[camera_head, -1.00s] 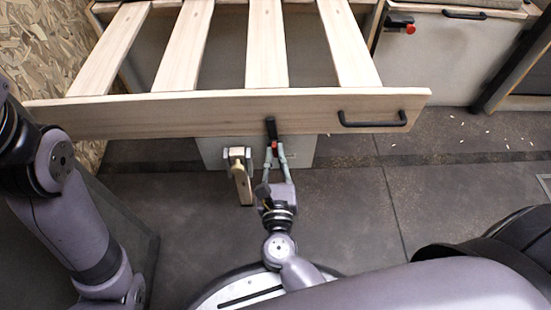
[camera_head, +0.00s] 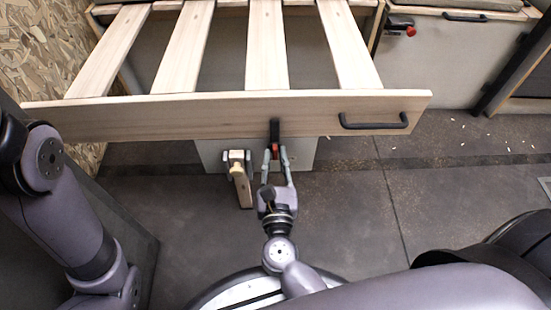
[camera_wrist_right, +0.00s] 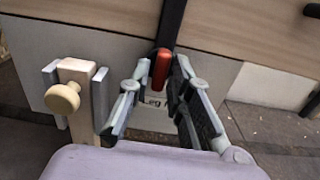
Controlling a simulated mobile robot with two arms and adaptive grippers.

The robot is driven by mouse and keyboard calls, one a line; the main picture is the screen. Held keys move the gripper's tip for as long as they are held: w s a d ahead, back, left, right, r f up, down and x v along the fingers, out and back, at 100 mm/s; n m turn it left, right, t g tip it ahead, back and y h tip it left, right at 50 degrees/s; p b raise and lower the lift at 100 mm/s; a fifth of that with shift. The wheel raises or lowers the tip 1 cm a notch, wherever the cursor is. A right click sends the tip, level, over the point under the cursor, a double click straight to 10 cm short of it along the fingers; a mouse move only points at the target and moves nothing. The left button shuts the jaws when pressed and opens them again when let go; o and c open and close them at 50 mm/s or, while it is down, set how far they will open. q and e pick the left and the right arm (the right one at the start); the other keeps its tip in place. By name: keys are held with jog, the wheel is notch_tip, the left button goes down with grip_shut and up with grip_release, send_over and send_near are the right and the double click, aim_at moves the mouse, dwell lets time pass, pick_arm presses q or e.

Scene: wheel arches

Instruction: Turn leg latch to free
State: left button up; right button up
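The leg latch is a black lever (camera_head: 275,132) with a red tip (camera_head: 275,149), on the front board of the slatted frame. It hangs about straight down. In the right wrist view the red tip (camera_wrist_right: 161,68) shows between the fingers of my right gripper (camera_wrist_right: 161,76), above a partly hidden label reading "Leg" (camera_wrist_right: 154,102). My right gripper (camera_head: 275,156) is open, with a finger on each side of the tip. The right finger looks close to the tip; I cannot tell whether it touches. My left arm shows at the left, but its gripper is out of view.
A wooden leg (camera_head: 242,182) with a round knob (camera_wrist_right: 62,98) hangs in a bracket just left of my right gripper. A black handle (camera_head: 374,121) is on the front board (camera_head: 180,114) to the right.

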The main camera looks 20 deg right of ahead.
jog(key=shift+o, duration=1)
jog(key=v, duration=1.2)
jog(key=shift+r, duration=0.1)
